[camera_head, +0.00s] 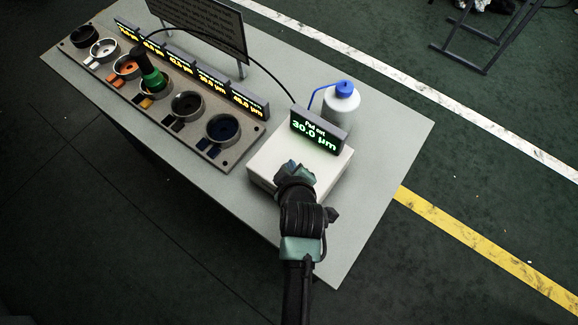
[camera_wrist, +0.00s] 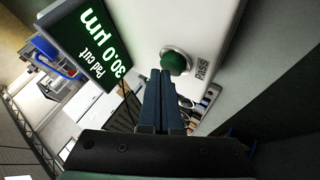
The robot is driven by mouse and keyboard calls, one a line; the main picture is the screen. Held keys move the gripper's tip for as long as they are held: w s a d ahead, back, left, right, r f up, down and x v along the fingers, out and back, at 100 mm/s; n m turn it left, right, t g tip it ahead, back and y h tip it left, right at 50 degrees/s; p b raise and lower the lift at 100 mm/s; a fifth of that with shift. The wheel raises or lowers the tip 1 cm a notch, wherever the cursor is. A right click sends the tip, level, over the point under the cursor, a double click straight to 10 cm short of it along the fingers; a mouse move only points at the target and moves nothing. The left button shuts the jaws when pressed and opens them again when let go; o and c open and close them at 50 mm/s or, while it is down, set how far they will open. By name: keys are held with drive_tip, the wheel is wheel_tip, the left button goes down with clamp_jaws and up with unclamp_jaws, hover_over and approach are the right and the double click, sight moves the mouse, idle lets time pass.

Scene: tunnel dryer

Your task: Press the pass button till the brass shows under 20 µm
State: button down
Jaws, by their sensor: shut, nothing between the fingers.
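My gripper (camera_head: 292,168) is shut and empty over the white box (camera_head: 331,181) in the head view. In the wrist view my closed fingertips (camera_wrist: 161,74) are just below the round green pass button (camera_wrist: 175,61) in the picture, beside the word PASS; whether they touch it I cannot tell. In the head view my gripper hides the button. The box's display (camera_head: 319,131) reads "Pad cut 30.0 µm" in green. A row of small yellow displays (camera_head: 203,75) stands behind the cups; most digits are too small to tell. Which cup is the brass one is not clear.
A board (camera_head: 226,157) holds several cups with coloured tabs. A green and black probe (camera_head: 151,76) stands in one cup, its cable running to the box display. A white bottle with a blue cap (camera_head: 341,98) and a dark sign (camera_head: 200,25) stand behind. The table's right end (camera_head: 395,150) is clear.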

drive_tip(key=shift+f, duration=0.4)
idle(0.3)
drive_tip(key=shift+r+p, duration=0.65)
drive_tip(key=shift+r, duration=0.3)
drive_tip(key=shift+r, duration=0.1)
wheel_tip(320, 180, up, 5)
drive_tip(key=p, duration=0.4)
drive_tip(key=shift+p, duration=0.4)
